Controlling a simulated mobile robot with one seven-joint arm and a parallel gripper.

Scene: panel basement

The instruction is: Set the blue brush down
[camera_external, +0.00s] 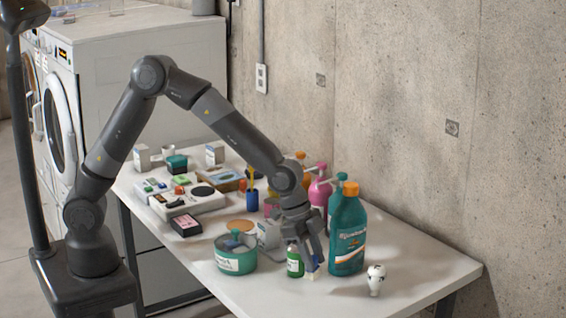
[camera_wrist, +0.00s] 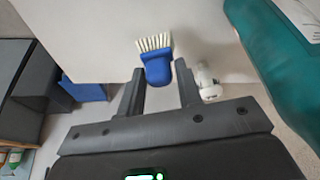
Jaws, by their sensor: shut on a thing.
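The blue brush (camera_wrist: 157,69) has a short blue handle and pale bristles. In the wrist view it sits between the fingertips of my gripper (camera_wrist: 160,82), which is shut on its handle, bristles pointing away from my palm. In the external view my gripper (camera_external: 309,262) points down low over the near part of the white table (camera_external: 300,297), left of the large teal bottle. The brush is mostly hidden there; a small pale bit (camera_external: 312,274) under the fingers may be its bristles. I cannot tell whether it touches the table.
The large teal bottle (camera_external: 348,240) with an orange cap stands close right of my gripper. A small white figure (camera_external: 376,280) stands further right. A green bottle (camera_external: 294,262) and a teal tub (camera_external: 236,258) are to the left. The table's front right is mostly clear.

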